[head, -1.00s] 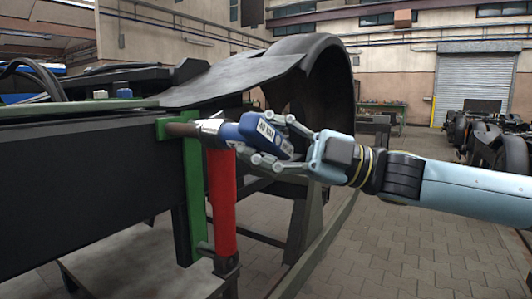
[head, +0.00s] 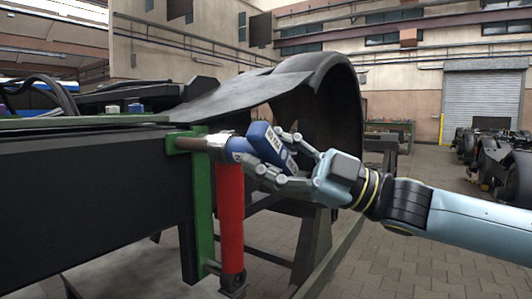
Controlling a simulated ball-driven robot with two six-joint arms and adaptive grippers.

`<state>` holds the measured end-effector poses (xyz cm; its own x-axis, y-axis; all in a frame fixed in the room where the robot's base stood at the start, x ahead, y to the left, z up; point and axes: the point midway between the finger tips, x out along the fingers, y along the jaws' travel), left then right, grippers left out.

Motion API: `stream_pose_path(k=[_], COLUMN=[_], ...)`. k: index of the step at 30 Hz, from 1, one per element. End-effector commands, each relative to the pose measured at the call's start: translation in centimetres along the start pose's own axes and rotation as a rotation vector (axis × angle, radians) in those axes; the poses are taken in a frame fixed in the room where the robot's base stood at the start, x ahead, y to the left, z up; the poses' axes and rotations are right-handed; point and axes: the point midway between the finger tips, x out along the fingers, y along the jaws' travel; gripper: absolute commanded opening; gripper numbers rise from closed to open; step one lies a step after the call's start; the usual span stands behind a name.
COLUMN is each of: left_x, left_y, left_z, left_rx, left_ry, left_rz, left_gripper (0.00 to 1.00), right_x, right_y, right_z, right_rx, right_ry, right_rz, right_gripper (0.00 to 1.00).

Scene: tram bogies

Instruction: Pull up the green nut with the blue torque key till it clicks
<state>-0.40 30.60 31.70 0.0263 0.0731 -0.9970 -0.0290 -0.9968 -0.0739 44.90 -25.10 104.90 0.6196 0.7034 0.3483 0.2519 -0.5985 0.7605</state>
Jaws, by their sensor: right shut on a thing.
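The blue torque key (head: 267,143) has a silver collar and a pale printed label. My right gripper (head: 283,160) is shut around its blue body. The key's nose lines up with a brown, rod-like part (head: 192,144) at the top of a green upright bracket (head: 203,195) on the bogie frame. I cannot tell exactly where key and rod meet. I cannot make out the green nut as a separate piece; the key or bracket may hide it. My left gripper is not in view.
A red cylinder (head: 230,215) hangs upright just below the key. The long black bogie frame (head: 90,200) fills the left. A curved black mudguard (head: 318,75) rises behind the gripper. Paved floor (head: 440,262) lies open at the right.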

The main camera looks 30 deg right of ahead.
Motion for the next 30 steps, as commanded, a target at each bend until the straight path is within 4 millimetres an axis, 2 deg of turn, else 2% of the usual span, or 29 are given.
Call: stream_pose_path(k=[4, 9, 17, 22, 30], left_x=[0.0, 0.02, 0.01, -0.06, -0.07], left_y=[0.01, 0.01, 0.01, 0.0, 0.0], left_z=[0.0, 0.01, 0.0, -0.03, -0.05], left_rx=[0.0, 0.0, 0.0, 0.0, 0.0], left_ry=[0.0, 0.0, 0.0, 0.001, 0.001], left_rz=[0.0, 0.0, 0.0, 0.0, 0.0], left_gripper=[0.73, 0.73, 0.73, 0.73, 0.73], right_x=[0.04, 0.04, 0.04, 0.05, 0.05], right_y=[0.02, 0.01, 0.03, 0.04, 0.04], right_z=[-0.09, -0.1, -0.1, -0.11, -0.11], right_rx=[0.026, 0.147, 0.167, 0.292, 0.308], right_ry=[0.002, 0.003, 0.003, 0.004, 0.004], right_rz=[0.019, 0.097, 0.109, 0.19, 0.2], right_gripper=[0.0, 0.0, 0.0, 0.0, 0.0])
